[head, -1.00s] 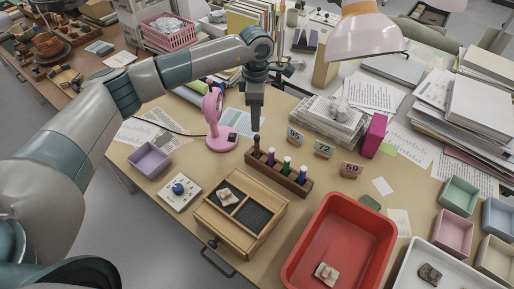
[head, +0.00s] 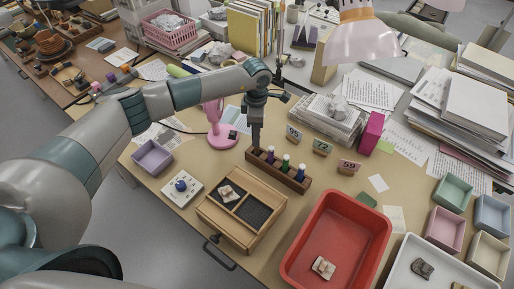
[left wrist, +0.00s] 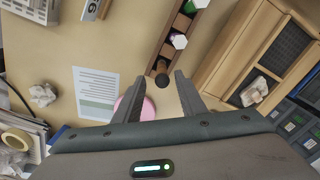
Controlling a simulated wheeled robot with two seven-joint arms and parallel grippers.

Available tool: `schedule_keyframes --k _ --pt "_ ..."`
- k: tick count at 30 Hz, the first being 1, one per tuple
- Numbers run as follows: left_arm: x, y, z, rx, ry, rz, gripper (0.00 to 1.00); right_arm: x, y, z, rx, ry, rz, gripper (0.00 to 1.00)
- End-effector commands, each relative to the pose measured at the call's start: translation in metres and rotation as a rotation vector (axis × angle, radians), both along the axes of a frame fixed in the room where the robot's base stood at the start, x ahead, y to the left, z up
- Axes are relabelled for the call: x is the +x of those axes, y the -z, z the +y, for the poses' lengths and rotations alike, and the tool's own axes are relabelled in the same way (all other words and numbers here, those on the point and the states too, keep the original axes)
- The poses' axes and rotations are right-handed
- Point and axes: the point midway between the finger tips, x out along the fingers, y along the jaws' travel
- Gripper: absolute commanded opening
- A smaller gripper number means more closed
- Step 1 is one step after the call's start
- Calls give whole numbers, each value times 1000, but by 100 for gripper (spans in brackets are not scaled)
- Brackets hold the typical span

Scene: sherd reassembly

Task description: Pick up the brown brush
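My left gripper (head: 256,147) points straight down over that end of the rack and largely hides the brown brush in the head view. In the left wrist view its two fingers are apart, with the brush top between their tips. Contact with the fingers does not show. My right gripper is not in view.
A pink lamp or fan (head: 221,139) stands just left of the gripper. A wooden box (head: 240,222) with two compartments is in front of the rack. A red tray (head: 375,235) is at the right.

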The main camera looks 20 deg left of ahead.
Motion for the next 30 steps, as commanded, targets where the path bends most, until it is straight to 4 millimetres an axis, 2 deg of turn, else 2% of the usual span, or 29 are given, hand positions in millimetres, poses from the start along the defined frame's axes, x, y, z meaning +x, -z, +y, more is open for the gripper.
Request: schedule_keyframes --k 9,15,30 --pt "-5 25 -3 1 0 3 37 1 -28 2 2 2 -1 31" --pt "-3 46 -3 1 -1 2 37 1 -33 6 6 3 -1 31" --pt "-3 49 -2 1 0 1 37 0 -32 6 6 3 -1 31"
